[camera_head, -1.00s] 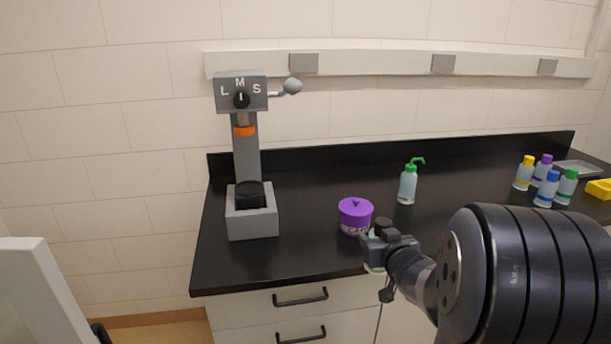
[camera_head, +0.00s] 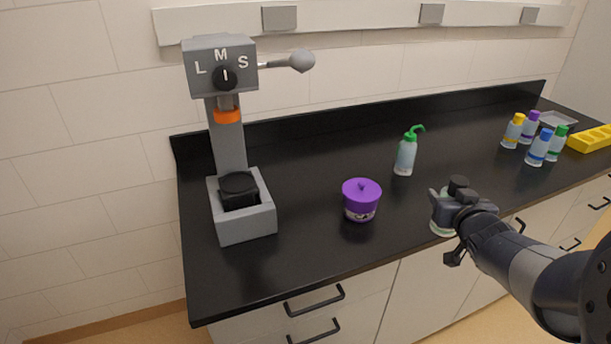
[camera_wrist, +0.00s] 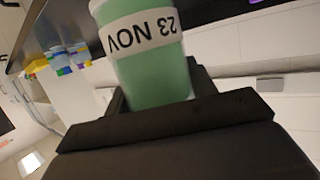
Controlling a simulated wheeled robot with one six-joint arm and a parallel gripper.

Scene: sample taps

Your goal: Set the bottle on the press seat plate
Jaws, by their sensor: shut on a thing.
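A grey press (camera_head: 222,75) marked L, M, S stands at the left end of the black counter. Its base holds a black seat plate (camera_head: 239,184), which looks empty. My gripper (camera_head: 450,212) is in front of the counter's edge, well to the right of the press. It is shut on a bottle (camera_head: 440,227), which the gripper mostly hides in the head view. In the wrist view the bottle (camera_wrist: 152,75) is green with a pale label reading "23 NOV", shown upside down, between the jaws.
A purple-lidded jar (camera_head: 361,201) stands on the counter between press and gripper. A green-topped wash bottle (camera_head: 405,154) is behind it. Several colour-capped bottles (camera_head: 539,147) and a yellow rack (camera_head: 590,138) are at the far right.

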